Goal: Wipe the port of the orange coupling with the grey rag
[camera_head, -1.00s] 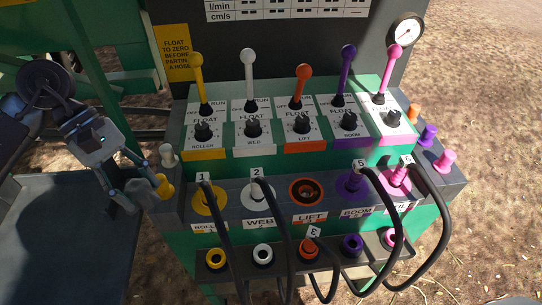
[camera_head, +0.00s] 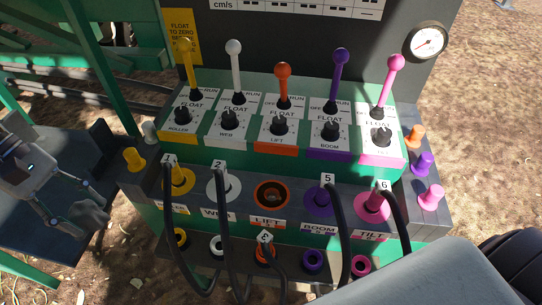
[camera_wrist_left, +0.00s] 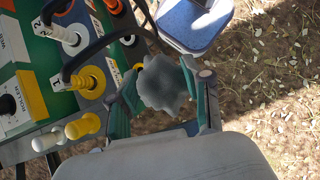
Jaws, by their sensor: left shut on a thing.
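The orange coupling (camera_head: 271,195) is in the LIFT column in the middle of the panel's sloped face. Its round dark port is open to view, with no hose in it. My left gripper (camera_head: 76,220) is at the far left of the head view, beside the panel and well apart from the orange coupling. In the left wrist view the grey rag (camera_wrist_left: 165,84) is bunched between the two fingers, which are shut on it. In the head view the rag is hard to make out. My right gripper does not show.
Black hoses hang from yellow (camera_head: 181,178), white, purple and pink couplings beside the orange one. An orange hose plug (camera_head: 265,253) sits in the lower row. Colored levers rise behind. A yellow cap (camera_head: 134,160) stands on the left ledge. A large grey shape (camera_head: 420,275) fills the lower right.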

